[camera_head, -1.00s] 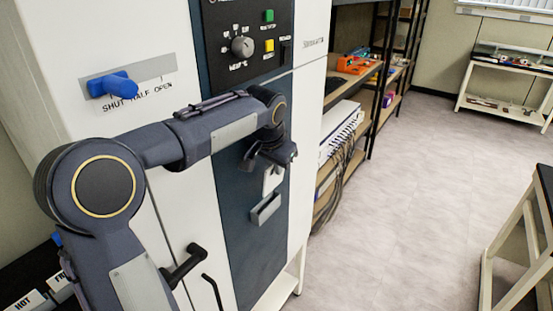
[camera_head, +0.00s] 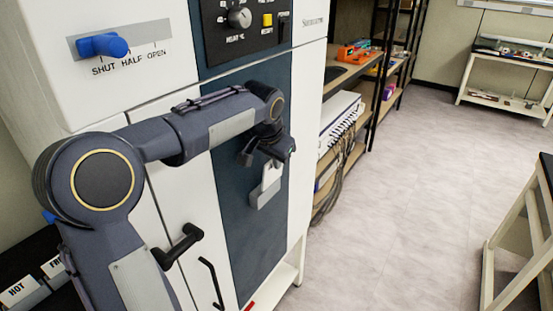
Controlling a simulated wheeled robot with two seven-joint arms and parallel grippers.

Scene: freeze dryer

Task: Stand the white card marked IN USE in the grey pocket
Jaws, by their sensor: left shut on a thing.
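My left gripper (camera_head: 270,160) is in front of the dark blue panel of the freeze dryer and points down. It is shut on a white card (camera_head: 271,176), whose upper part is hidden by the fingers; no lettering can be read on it. The grey pocket (camera_head: 265,197) is fixed to the panel directly below the gripper. The card's lower edge meets or overlaps the pocket's mouth; I cannot tell how far inside it is. My right gripper is out of view.
White cards marked HOT (camera_head: 20,291) and another stand at lower left. Shelves (camera_head: 345,75) are to the right, with clear floor beyond.

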